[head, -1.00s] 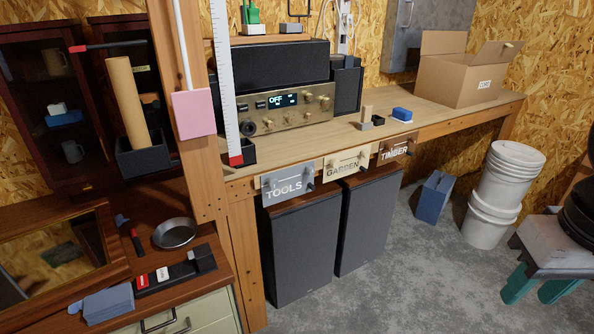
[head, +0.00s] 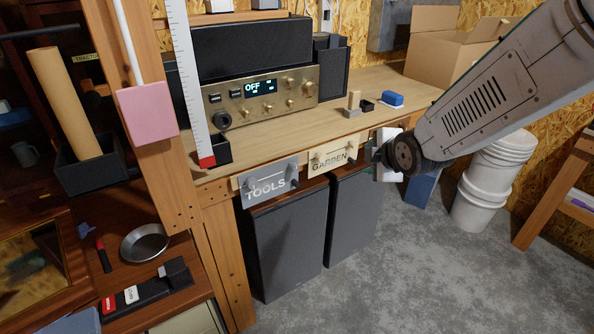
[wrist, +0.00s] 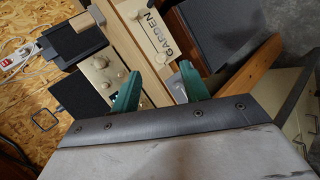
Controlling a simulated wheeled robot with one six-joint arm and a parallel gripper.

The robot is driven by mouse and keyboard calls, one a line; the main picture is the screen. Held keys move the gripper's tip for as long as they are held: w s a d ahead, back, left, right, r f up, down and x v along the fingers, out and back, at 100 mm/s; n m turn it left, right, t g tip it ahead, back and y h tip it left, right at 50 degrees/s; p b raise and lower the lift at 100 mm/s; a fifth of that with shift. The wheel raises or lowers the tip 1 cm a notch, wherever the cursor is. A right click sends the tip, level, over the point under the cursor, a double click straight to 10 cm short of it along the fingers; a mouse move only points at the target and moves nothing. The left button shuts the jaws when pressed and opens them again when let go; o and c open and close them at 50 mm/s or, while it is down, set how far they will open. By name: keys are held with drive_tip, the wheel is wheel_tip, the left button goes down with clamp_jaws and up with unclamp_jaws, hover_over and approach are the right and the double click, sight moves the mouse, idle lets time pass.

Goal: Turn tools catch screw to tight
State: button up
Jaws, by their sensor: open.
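The grey TOOLS plate (head: 267,186) hangs on the bench's front edge, with a dark knob-like screw near each end; the right one (head: 293,178) shows best. Their turn positions are too small to read. My gripper reaches in from the right in the head view, in front of the bench edge and right of the TOOLS plate; its fingertips are not clear there. In the wrist view my gripper (wrist: 160,86) has two green fingers apart with nothing held. A grey piece, perhaps the TOOLS plate, shows partly between them.
The cream GARDEN plate (head: 332,155) is beside the TOOLS plate and also shows in the wrist view (wrist: 153,31). Dark speakers (head: 285,246) stand below. A radio (head: 262,97) sits on the bench. White buckets (head: 487,190) stand right; grey floor is open in front.

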drive_tip(key=w+a+f+n+t+y, duration=0.2)
drive_tip(key=w+a+f+n+y, duration=0.25)
drive_tip(key=a+f+n, duration=0.3)
drive_tip(key=n+t+y, duration=0.2)
drive_tip(key=n+y, duration=0.1)
drive_tip(key=n, duration=0.4)
approach(296, 169)
drive_tip(key=w, duration=0.2)
drive_tip(key=x, duration=0.7)
drive_tip(key=shift+a+f, duration=0.15)
drive_tip(key=shift+a, duration=0.5)
clamp_jaws()
